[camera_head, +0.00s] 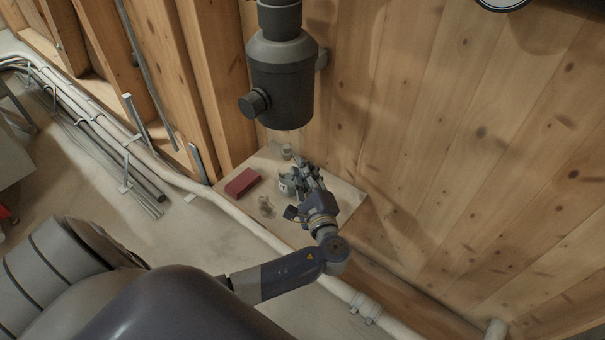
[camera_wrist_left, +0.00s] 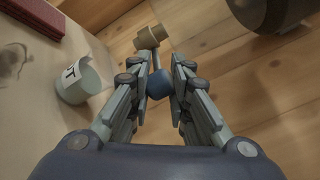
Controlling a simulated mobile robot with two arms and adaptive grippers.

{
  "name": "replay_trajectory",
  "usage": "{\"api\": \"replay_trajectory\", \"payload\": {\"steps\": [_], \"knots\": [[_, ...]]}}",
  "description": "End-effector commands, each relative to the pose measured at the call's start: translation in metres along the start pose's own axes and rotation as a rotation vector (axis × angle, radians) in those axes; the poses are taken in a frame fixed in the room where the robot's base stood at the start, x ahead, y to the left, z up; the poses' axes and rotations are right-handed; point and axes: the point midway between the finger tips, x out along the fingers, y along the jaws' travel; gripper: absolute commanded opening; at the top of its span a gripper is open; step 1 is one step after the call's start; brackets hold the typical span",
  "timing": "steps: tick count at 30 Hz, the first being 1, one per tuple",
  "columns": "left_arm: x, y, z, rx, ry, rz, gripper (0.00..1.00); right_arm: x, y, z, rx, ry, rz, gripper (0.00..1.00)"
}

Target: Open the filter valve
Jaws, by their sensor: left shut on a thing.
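My left gripper (camera_head: 303,172) reaches over a small wooden shelf by the plank wall. In the wrist view its fingers (camera_wrist_left: 160,78) are shut on a small blue knob (camera_wrist_left: 159,85). A thin metal stem joins this knob to a tan, brass-like fitting (camera_wrist_left: 151,38) just beyond the fingertips; I take these as the valve. The fingers hide the knob in the head view. A dark grey filter canister (camera_head: 284,85) with a round side knob (camera_head: 255,103) hangs above the shelf. Its dark round end shows at the upper right of the wrist view (camera_wrist_left: 268,14). My right gripper is out of view.
On the shelf (camera_head: 232,204) lie a red box (camera_head: 243,182) and a clear small item (camera_head: 267,206). A small pale object (camera_head: 287,151) sits at the back. Pipes (camera_head: 215,203) run along the wall base.

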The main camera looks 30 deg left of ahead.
Motion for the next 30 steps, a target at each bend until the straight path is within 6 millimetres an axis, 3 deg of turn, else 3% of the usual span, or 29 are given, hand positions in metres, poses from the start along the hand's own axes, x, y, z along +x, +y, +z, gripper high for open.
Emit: {"api": "replay_trajectory", "payload": {"steps": [13,14,16,17,26,30], "knots": [[0.003,-0.007,-0.010,0.000,-0.005,0.005,0.00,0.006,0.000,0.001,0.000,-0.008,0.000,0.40],[0.003,-0.007,-0.010,0.000,-0.004,0.005,0.22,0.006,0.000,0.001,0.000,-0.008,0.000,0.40],[0.003,-0.007,-0.010,0.000,-0.004,0.004,0.38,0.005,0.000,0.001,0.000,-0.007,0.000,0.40],[0.003,-0.007,-0.010,0.000,-0.005,0.005,0.41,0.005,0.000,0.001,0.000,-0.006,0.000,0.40],[0.003,-0.006,-0.009,0.001,-0.008,0.007,0.41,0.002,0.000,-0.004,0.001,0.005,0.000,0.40],[-0.007,-0.005,-0.009,0.001,-0.007,0.009,0.41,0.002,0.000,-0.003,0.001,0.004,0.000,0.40]]}}
